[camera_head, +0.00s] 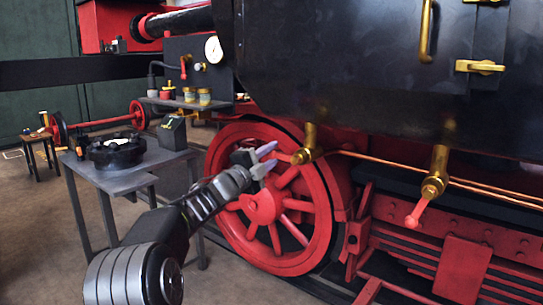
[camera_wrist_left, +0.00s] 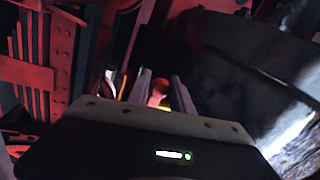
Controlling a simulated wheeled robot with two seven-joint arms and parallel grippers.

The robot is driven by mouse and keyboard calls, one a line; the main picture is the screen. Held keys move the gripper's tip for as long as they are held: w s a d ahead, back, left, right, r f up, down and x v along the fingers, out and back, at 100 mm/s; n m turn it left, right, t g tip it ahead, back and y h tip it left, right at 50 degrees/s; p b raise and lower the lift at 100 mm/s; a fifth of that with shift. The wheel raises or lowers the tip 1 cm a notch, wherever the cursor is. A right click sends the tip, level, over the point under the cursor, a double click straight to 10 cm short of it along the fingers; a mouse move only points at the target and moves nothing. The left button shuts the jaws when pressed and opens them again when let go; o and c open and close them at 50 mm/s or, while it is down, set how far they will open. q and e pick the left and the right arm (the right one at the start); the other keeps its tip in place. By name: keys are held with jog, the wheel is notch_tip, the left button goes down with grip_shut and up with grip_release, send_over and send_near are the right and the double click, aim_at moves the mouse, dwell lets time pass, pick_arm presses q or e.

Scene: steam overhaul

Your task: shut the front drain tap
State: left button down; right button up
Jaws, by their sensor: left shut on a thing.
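Two brass drain taps with red levers hang under the black cylinder casing. The left tap (camera_head: 309,145) has its lever (camera_head: 285,157) pointing left, roughly level. The right tap (camera_head: 435,178) has its lever (camera_head: 416,213) slanting down to the left. I cannot tell from the pictures alone which is called front. My left gripper (camera_head: 265,159) is at the left tap, shut on the end of its red lever. In the left wrist view the red lever end (camera_wrist_left: 157,93) shows between the fingers (camera_wrist_left: 160,94). My right gripper is not in view.
The red spoked wheel (camera_head: 263,205) stands just behind and below my left gripper. A copper pipe (camera_head: 385,160) runs between the taps. A grey table (camera_head: 120,181) with a dark round part (camera_head: 117,150) stands to the left. Red framework (camera_head: 463,268) lies below the right tap.

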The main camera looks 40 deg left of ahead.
pick_arm(q)
jog(key=c, duration=1.1)
grip_release()
jog(key=shift+c, duration=0.2)
jog(key=shift+s, duration=0.1)
jog(key=s+f, duration=0.1)
jog(key=s, duration=0.6)
jog(key=shift+s+d+f+b, duration=0.2)
jog(key=shift+s+d+b, duration=0.05)
jog(key=shift+b, duration=0.2)
